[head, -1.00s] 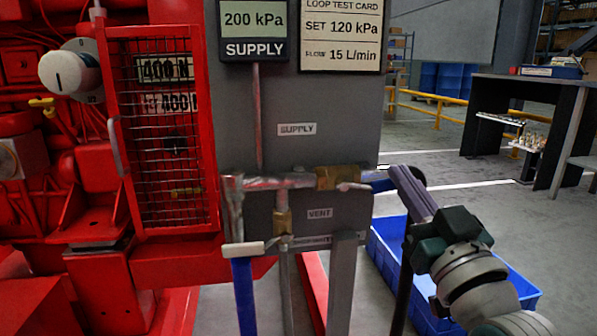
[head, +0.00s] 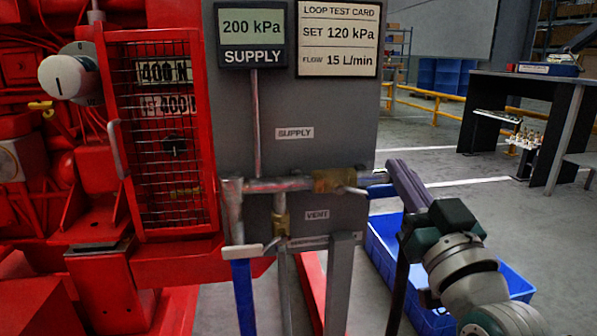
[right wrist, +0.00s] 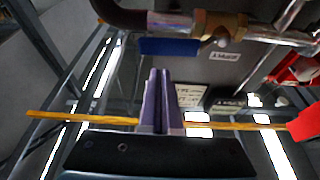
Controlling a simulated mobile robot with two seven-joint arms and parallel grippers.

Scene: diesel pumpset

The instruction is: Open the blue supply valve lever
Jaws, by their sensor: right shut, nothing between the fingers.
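The supply valve is a brass body (head: 327,180) on a horizontal silver pipe, below the SUPPLY label. Its blue lever (right wrist: 168,46) shows in the right wrist view, reaching left from the brass body (right wrist: 222,27) and lying alongside the pipe. In the head view only a small bit of blue (head: 382,191) shows beside my gripper; the rest is hidden. My right gripper (head: 392,165) is shut and empty, at the right end of the pipe near the lever. Its purple fingers (right wrist: 160,75) are together just below the lever in the wrist view; I cannot tell whether they touch it. My left gripper is out of view.
The grey panel (head: 345,140) carries a 200 kPa supply gauge (head: 252,33) and a test card (head: 339,38). A lower brass valve (head: 281,222) sits by the VENT label. A blue crate (head: 380,232) stands on the floor behind my arm. A red caged machine (head: 130,250) fills the left.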

